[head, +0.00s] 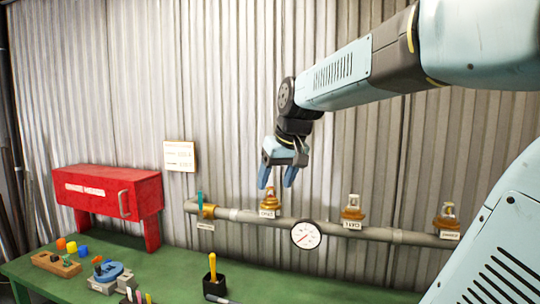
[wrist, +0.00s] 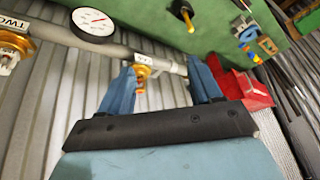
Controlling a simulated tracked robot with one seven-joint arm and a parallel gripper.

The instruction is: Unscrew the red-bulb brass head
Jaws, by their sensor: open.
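Three brass heads stand upright on a grey pipe (head: 330,229) along the corrugated wall: a left one (head: 269,199), a middle one (head: 352,208) and a right one (head: 446,217). Each has a small white label below it. The bulb colours are too small to tell. My gripper (head: 278,178) is open and empty, pointing down just above the left head. In the wrist view, the left head (wrist: 143,72) shows between the blue fingers (wrist: 160,64), close to the left finger and partly hidden by it. Another head (wrist: 8,62) shows at the left edge, by a label reading TWO.
A round gauge (head: 306,235) sits on the pipe between the left and middle heads. A valve with a teal handle (head: 200,205) is at the pipe's left. A red cabinet (head: 110,195), tools and small blocks stand on the green bench (head: 180,262).

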